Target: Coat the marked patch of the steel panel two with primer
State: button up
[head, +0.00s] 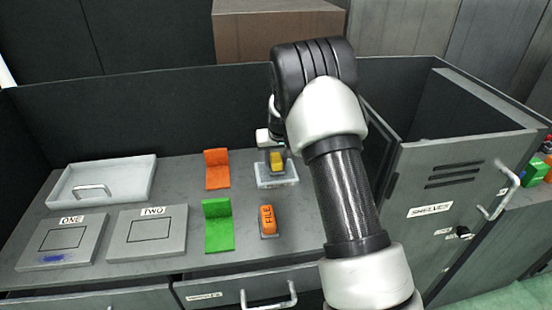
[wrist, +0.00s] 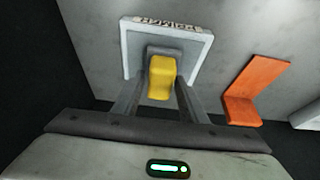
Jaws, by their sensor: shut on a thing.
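Steel panel two (head: 146,247) is a flat grey plate labelled TWO. A thin dark outline marks its patch (head: 149,230), which looks bare grey. My gripper (head: 272,152) is far to the right of the panel, shut on a yellow-handled tool (head: 277,161). In the wrist view, my gripper (wrist: 162,85) has a finger on each side of the yellow handle (wrist: 161,77). The tool is at a pale tray (head: 280,183), also in the wrist view (wrist: 129,48). Its lettering is unreadable. I cannot tell whether the tool touches the tray's bottom.
Panel one (head: 60,258), left of panel two, has a blue smear below its outline. A white bin (head: 130,177) stands behind. Orange (head: 217,170) and green (head: 218,225) angled stands and an orange FILE block (head: 268,222) lie between panel two and my arm. A cabinet (head: 440,195) stands right.

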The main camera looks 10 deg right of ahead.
aim_at(276, 158)
jog(key=shift+f+b, duration=0.55)
jog(key=shift+f, duration=0.05)
dwell(1.6)
jog(key=shift+r, duration=0.1)
jog(key=shift+r+p, duration=1.85)
jog(key=shift+r, duration=1.6)
jog(key=shift+s+r, duration=0.15)
jog(key=s+r+p, duration=0.4)
jog(key=s+p, duration=0.1)
jog(key=s, duration=0.7)
jog(key=s+r+p, duration=0.4)
jog(key=s+p, duration=0.1)
jog(key=s, duration=0.7)
jog(key=shift+s+r, duration=0.25)
jog(key=shift+r, duration=0.05)
